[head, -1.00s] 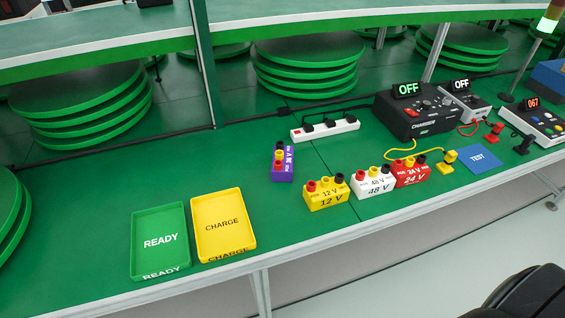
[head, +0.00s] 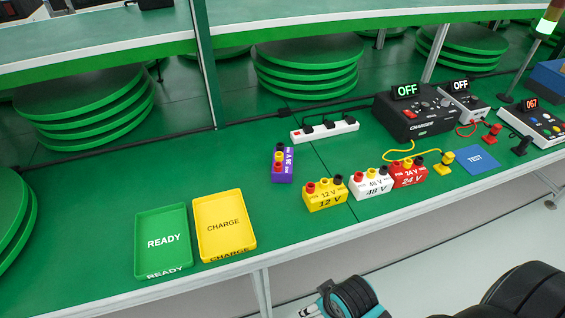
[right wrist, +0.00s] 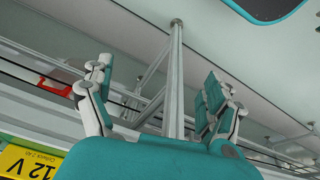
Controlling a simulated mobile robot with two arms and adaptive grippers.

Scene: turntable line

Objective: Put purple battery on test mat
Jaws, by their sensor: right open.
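The purple battery (head: 283,166) stands on the green bench, left of the yellow 12 V battery (head: 325,197). Its top carries dark, yellow and red terminals. The blue test mat (head: 477,160), marked TEST, lies flat and bare toward the right end of the bench. In the right wrist view my right gripper (right wrist: 155,98) is open, with nothing between its fingers. In the head view a teal and black part of my arm shows at the bottom, below the bench edge. My left gripper is not in view.
A white 48 V battery (head: 371,184) and a red 24 V battery (head: 408,174) stand between the yellow battery and the mat. Yellow CHARGE (head: 224,227) and green READY (head: 162,243) trays lie left.

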